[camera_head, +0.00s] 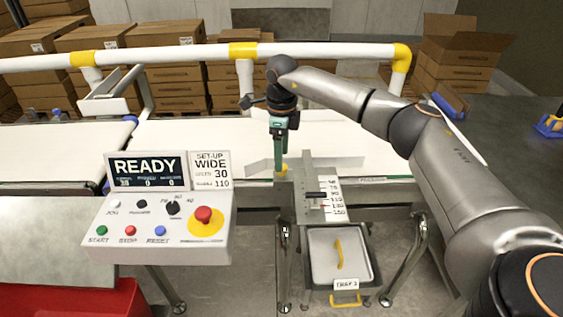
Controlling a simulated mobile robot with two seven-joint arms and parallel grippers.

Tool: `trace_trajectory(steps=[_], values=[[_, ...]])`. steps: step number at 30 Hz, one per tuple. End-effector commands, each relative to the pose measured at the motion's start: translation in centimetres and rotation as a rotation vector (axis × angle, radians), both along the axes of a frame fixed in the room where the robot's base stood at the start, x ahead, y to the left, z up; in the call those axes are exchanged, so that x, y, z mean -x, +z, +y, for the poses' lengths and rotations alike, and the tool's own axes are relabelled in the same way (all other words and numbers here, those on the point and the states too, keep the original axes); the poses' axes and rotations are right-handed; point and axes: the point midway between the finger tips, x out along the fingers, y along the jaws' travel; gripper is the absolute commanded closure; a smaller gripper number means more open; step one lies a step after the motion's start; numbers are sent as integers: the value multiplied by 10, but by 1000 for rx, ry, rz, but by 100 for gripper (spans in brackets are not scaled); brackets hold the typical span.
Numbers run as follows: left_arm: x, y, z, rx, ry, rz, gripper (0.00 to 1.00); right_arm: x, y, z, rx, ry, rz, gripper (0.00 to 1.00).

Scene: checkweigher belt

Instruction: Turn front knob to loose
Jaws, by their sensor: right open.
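My right gripper (281,160) points straight down over the near edge of the belt, its dark green fingers close together in this view. A small yellow knob-like part (282,170) shows right at the fingertips, beside the grey guide bracket (307,172). It may be the front knob; the fingers partly hide it, and I cannot tell whether they touch it or how it is turned. A black handle (316,195) with a red pointer lies across the bracket by a white number scale (333,198). My left gripper is not in view.
A control panel (160,250) with a READY screen (146,170), buttons and a red emergency stop (204,215) stands at left. A white rail (190,54) runs behind the belt (200,146). Cartons (455,60) stand behind.

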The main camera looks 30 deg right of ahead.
Motion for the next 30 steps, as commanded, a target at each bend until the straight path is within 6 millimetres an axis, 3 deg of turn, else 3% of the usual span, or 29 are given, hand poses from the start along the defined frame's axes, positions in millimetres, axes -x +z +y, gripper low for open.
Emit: trace_trajectory(steps=[6,12,18,30], values=[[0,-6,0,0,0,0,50,-1,50,1,-2,0,-5,28],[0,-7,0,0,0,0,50,0,81,0,-1,0,-2,28],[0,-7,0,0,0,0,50,0,93,0,-1,0,1,28],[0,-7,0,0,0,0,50,0,93,0,-1,0,0,28]])
